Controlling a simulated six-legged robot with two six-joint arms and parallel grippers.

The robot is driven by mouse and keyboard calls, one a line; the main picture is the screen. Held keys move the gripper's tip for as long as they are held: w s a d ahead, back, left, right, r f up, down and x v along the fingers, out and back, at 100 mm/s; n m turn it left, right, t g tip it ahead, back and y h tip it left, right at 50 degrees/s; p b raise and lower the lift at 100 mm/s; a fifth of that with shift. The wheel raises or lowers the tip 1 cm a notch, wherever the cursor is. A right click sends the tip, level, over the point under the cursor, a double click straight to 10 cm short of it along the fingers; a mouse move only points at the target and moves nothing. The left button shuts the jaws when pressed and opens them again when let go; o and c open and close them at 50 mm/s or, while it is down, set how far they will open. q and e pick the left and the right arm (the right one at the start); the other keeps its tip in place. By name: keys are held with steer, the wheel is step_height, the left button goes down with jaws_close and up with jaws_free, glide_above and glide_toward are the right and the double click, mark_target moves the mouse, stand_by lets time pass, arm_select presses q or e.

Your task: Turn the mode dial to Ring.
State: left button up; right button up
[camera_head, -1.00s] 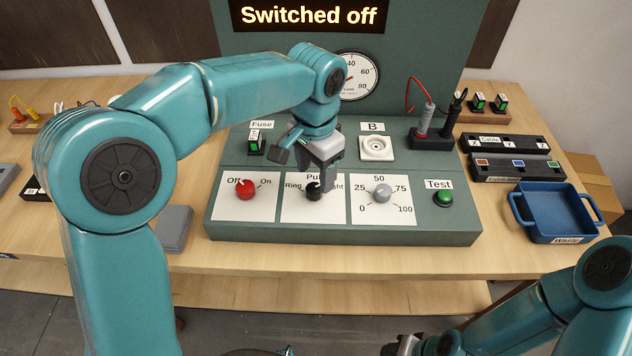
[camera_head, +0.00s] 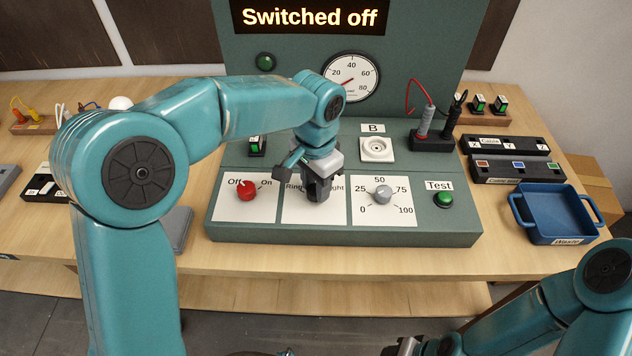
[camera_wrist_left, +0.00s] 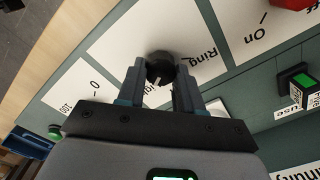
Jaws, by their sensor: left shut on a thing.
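The mode dial is a black knob (camera_wrist_left: 160,68) with a white mark; it sits between my left gripper's fingertips in the left wrist view. The mark runs down towards the gripper palm; I cannot tell which setting it marks. The word Ring (camera_wrist_left: 211,60) shows beside it. In the head view my left gripper (camera_head: 318,192) covers the dial and the top of its white card (camera_head: 310,214). The left gripper is shut on the dial. My right arm is at the lower right of the head view; its fingertips do not show clearly.
The red Off/On knob (camera_head: 247,193) is close on the left, the grey numbered dial (camera_head: 382,194) close on the right. The display (camera_head: 310,17) reads "Switched off".

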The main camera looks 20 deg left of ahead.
mark_target(312, 188)
arm_select(q)
steer(key=shift+n, duration=0.3)
steer(key=n, duration=0.5)
steer(key=shift+w+a+n+b, duration=0.1)
steer(key=shift+n+b, duration=0.2)
steer(key=n, duration=0.6)
steer(key=shift+a+b, duration=0.1)
steer(key=shift+b, duration=0.3)
steer(key=n, duration=0.5)
steer(key=shift+n+b, duration=0.4)
steer(key=n, duration=0.6)
steer(key=shift+a+r+b, duration=0.1)
steer(key=shift+r+b, duration=0.05)
steer(key=shift+b, duration=0.25)
steer(key=o, duration=1)
steer(key=shift+s, duration=0.2)
steer(key=shift+o, duration=0.2)
step_height(312, 188, up, 16)
steer(key=p, duration=0.2)
steer(key=shift+p, duration=0.3)
